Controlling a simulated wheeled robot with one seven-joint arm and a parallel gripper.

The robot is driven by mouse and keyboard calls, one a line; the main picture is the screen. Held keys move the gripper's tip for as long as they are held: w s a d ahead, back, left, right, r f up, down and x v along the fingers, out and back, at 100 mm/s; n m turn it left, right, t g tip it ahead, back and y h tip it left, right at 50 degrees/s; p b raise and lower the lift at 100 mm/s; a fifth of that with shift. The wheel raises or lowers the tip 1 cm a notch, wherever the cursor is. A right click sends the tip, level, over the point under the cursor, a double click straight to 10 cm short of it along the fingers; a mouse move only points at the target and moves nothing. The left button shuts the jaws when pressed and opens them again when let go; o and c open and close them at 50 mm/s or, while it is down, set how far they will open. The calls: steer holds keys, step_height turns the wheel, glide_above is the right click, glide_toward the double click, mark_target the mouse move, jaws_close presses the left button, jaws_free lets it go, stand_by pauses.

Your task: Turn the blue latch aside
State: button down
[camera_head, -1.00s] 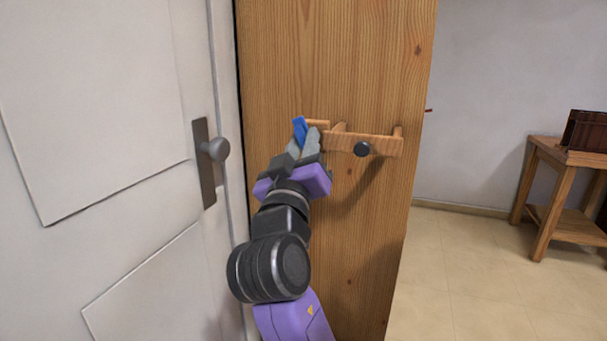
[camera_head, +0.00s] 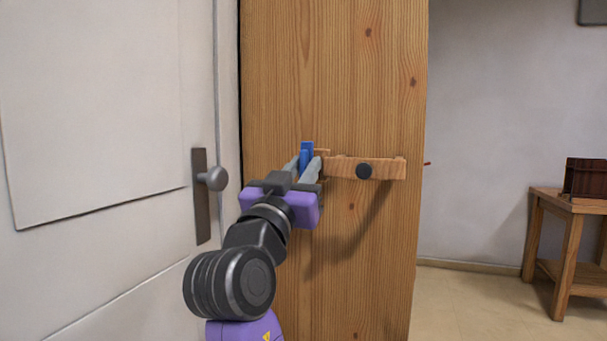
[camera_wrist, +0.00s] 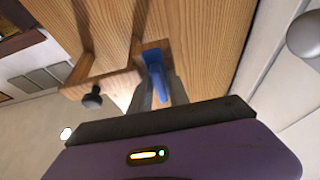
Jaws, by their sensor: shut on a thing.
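The blue latch (camera_head: 307,150) stands about upright on the tall wooden panel (camera_head: 370,80), at the left end of a wooden bar (camera_head: 386,169). My gripper (camera_head: 305,170) is shut on the latch, with a grey finger on either side of it. In the wrist view the latch (camera_wrist: 157,72) shows between the fingers (camera_wrist: 158,92), against a small wooden block (camera_wrist: 150,47). The fingers hide the latch's lower part in the head view.
A dark round knob (camera_head: 364,171) sticks out of the bar. A white door with a grey handle (camera_head: 212,178) stands close on the left. A small wooden table (camera_head: 570,215) with a dark brown box (camera_head: 586,178) is at the far right. Floor is clear between.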

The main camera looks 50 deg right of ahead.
steer(key=c, duration=1.5)
jaws_free()
steer(key=shift+o, duration=0.2)
steer(key=shift+g, duration=0.3)
steer(key=shift+d+r+p, duration=0.1)
steer(key=shift+r+p, duration=0.05)
steer(key=shift+p, duration=0.45)
